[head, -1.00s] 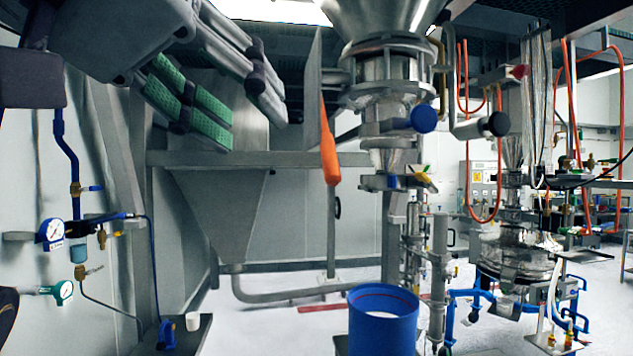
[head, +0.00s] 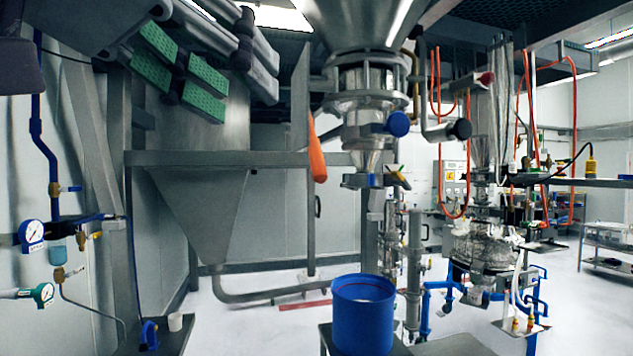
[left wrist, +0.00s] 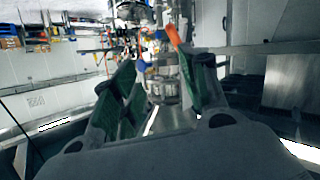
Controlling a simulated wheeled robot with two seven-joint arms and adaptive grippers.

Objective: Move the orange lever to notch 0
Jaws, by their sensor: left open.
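The orange lever (head: 317,150) hangs almost upright beside a tall flat grey plate (head: 300,110), left of the steel sifter body (head: 362,85) in the head view. Its orange handle also shows in the left wrist view (left wrist: 173,36), near the tip of the right-hand finger. My left gripper (head: 182,76) is high at the upper left of the head view, left of the lever and apart from it. Its green-padded fingers are spread and empty. It also shows in the left wrist view (left wrist: 160,66). No notch marks can be read. My right gripper is not in view.
A grey horizontal beam (head: 230,158) runs behind the lever, with a grey hopper (head: 195,205) below it. A blue knob (head: 398,124) sits right of the lever. A blue drum (head: 363,318) stands below. Gauges (head: 32,232) and pipes line the left side.

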